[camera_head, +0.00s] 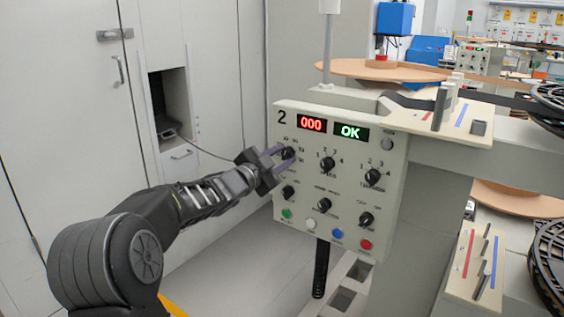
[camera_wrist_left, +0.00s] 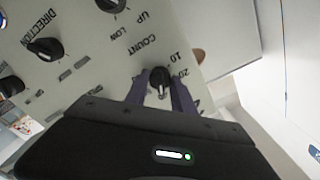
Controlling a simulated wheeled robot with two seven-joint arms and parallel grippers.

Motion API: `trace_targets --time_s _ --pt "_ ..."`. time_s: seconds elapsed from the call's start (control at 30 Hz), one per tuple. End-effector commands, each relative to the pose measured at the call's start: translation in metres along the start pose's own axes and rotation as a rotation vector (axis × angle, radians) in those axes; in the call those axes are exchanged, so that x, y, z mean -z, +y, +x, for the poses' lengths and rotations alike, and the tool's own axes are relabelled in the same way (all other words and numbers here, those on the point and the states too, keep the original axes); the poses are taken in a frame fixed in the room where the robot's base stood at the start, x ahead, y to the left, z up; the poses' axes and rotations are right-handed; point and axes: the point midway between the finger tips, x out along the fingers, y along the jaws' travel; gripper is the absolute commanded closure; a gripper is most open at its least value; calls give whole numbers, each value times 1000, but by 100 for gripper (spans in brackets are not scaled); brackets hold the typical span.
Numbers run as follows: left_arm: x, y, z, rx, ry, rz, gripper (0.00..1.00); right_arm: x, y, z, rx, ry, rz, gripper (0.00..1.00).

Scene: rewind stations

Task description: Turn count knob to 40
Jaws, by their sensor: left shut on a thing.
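The control panel (camera_head: 341,180) marked "2" faces me in the head view, with displays reading 000 in red and OK in green. The count knob (camera_wrist_left: 160,80) is a small black knob, labelled COUNT with 10 and 20 visible beside it in the left wrist view. My left gripper (camera_head: 283,154) is at the panel's upper left knob, and its purple fingers are shut on the count knob, one on each side. In the left wrist view the fingers (camera_wrist_left: 160,92) flank the knob. Its exact setting is hard to read. My right gripper is not in view.
Other black knobs, such as the upper middle one (camera_head: 327,164), sit close by on the panel. Coloured buttons, including a red one (camera_head: 365,244), line its bottom. Grey cabinets (camera_head: 85,110) stand at the left. A round brown disc (camera_head: 383,70) is behind the panel.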

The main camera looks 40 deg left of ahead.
Motion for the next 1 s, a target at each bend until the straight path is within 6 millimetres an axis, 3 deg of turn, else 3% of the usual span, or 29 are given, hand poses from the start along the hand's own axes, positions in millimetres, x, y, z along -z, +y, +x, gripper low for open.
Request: trace_targets --time_s 0.57,0.6,0.83,1.0 --pt "-1 1 0 -2 -2 43 100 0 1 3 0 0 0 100" --pt "-1 1 0 -2 -2 43 67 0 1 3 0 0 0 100" --pt "-1 0 0 -1 -1 42 48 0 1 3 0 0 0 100" --pt "0 0 0 -1 -1 42 48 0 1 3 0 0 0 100"
